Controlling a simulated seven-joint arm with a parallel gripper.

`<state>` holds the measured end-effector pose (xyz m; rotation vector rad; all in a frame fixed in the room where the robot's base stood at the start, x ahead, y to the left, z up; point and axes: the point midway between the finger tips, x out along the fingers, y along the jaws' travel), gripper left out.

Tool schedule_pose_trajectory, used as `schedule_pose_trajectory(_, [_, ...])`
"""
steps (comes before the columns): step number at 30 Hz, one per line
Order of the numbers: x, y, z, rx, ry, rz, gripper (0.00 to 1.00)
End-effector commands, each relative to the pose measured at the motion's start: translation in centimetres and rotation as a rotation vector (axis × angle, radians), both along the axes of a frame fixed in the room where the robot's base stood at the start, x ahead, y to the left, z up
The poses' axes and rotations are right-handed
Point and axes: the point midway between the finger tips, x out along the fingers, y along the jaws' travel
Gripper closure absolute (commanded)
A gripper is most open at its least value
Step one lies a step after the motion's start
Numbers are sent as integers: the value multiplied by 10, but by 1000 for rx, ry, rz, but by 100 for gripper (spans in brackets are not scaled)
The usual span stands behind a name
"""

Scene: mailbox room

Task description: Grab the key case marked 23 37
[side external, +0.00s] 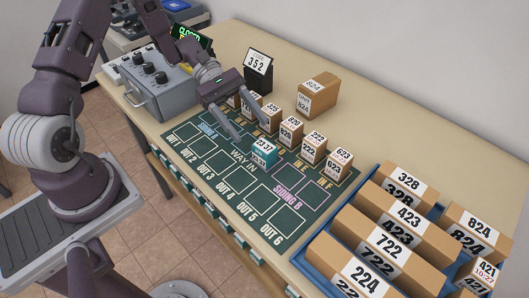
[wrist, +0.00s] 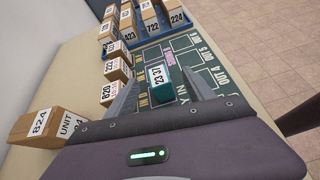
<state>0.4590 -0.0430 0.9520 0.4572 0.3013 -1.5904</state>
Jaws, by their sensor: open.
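The key case (side external: 264,153) is a small teal box with a white label reading 23 37. It stands on the dark green marked mat (side external: 233,184), near the WAY IN lettering. In the wrist view the case (wrist: 166,84) shows between my two fingers, toward their tips. My gripper (side external: 252,130) is open and empty, tilted down toward the case from its upper left in the side view. The fingertips look close to the case; I cannot tell whether they touch it.
Several numbered cardboard boxes (side external: 313,149) stand in a row just behind the case. A larger 824 box (side external: 318,94) and a black 352 sign (side external: 258,72) are farther back. A blue tray (side external: 312,272) of big boxes is at right. The mat's front squares are clear.

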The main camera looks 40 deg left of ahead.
Motion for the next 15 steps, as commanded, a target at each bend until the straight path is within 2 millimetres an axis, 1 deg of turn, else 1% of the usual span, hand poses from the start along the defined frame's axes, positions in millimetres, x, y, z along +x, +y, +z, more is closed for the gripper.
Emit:
schedule_pose_trajectory(1, [3,3,-13,-42,40,50,38])
schedule_pose_trajectory(3, [6,5,-24,-77,72,95,38])
schedule_pose_trajectory(5, [8,3,-29,-90,84,111,38])
schedule_pose_trajectory(11, [7,-21,-43,-94,88,111,38])
schedule_pose_trajectory(15, [5,-44,-58,-93,87,110,38])
